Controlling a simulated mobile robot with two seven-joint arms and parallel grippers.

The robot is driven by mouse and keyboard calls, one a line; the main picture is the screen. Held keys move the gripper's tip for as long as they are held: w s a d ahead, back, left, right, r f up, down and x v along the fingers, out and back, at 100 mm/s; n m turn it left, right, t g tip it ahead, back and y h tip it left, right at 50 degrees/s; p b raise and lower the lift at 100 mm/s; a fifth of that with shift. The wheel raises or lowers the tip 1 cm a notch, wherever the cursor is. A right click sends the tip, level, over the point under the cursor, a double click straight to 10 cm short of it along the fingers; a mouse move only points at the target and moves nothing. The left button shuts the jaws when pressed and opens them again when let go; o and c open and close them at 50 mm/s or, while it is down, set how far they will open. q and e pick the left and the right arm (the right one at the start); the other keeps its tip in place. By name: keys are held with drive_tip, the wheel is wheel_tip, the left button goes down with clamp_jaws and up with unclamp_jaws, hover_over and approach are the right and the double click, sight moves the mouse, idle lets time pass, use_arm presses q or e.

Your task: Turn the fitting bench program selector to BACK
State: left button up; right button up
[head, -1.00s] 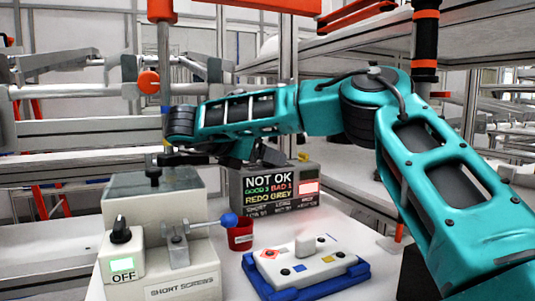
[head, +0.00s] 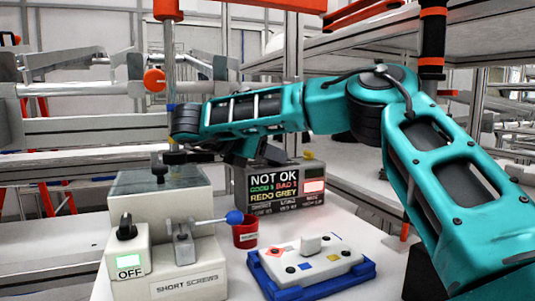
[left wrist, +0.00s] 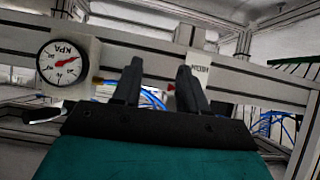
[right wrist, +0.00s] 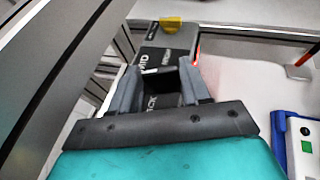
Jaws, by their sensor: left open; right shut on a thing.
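The display box (head: 285,188) reading "NOT OK" stands behind the table's middle. In the right wrist view its dark top (right wrist: 178,50) bears the labels "MID" and one ending in "CK". A dark knob (right wrist: 158,77), seemingly the program selector, sits on that top. My right gripper (right wrist: 157,72) is shut on this knob, a finger on each side. In the head view its fingers (head: 262,152) are at the box top, partly behind my wrist. The knob's pointing direction is unclear. My left gripper (left wrist: 160,75) is open and empty, outside the head view.
A "SHORT SCREWS" unit (head: 185,267) with a blue-ended lever and an "OFF" switch box (head: 130,262) stands at left. A red cup (head: 245,235) and a blue tray (head: 365,272) holding a white block (head: 315,262) are in front. A pressure gauge (left wrist: 62,62) is near my left gripper.

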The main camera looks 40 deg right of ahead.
drive_tip(key=b, duration=0.1)
drive_tip(key=n+t+b, duration=0.1)
drive_tip(key=b, duration=0.1)
drive_tip(key=shift+s+f, duration=0.15)
drive_tip(key=shift+f, duration=0.15)
drive_tip(key=shift+n+t+b, duration=0.3)
drive_tip(key=shift+t+b, duration=0.3)
drive_tip(key=shift+b, duration=0.3)
drive_tip(key=shift+s+r+n+t+b, duration=0.2)
drive_tip(key=shift+n+t+b, duration=0.5)
drive_tip(key=shift+b, duration=0.25)
drive_tip(key=shift+d+n+t+y, duration=0.1)
drive_tip(key=shift+n+t+y, duration=0.3)
drive_tip(key=shift+s+r+n+t+y, duration=0.2)
drive_tip(key=shift+n+t+y, duration=0.2)
drive_tip(key=shift+n+t, duration=0.45)
use_arm(q)
drive_tip(key=shift+w+d+f+h, duration=0.25)
drive_tip(key=shift+d+f, duration=0.25)
drive_tip(key=shift+f, duration=0.3)
drive_tip(key=shift+w+d+f+h, duration=0.2)
drive_tip(key=shift+d+f, duration=0.25)
drive_tip(key=shift+f, duration=0.35)
use_arm(e)
drive_tip(key=shift+s+d+n+t+y, duration=0.15)
drive_tip(key=shift+n+t+y, duration=0.65)
drive_tip(key=shift+n+t, duration=0.4)
use_arm(q)
drive_tip(key=shift+s+f, duration=0.2)
drive_tip(key=shift+f, duration=0.05)
